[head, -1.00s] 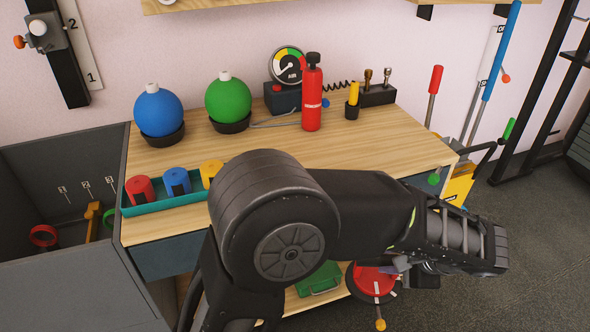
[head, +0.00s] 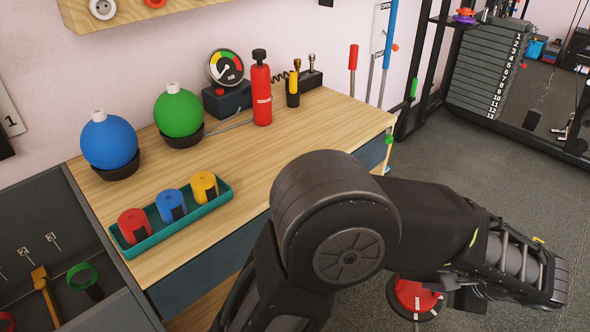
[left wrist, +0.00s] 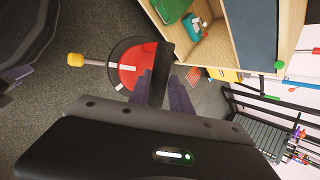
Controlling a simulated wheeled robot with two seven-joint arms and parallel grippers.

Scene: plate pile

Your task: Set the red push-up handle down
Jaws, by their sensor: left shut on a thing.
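The red push-up handle (head: 417,296) has a red round part with white stripes on a black disc. It shows more fully in the left wrist view (left wrist: 128,72), with a yellow-tipped rod on its left. My left gripper (head: 452,284) is shut on it, at a dark part beside the red disc. The two fingers (left wrist: 168,88) show in the left wrist view, close to that dark part. The arm hides part of the handle in the head view. Grey floor lies below it; the gap to the floor cannot be told. My right gripper is not in view.
A wooden workbench (head: 330,125) carries a teal tray (head: 190,222), blue and green balls and a red cylinder (head: 261,92). A weight rack (head: 488,70) stands at the back right. The grey floor (head: 460,155) right of the bench is largely clear.

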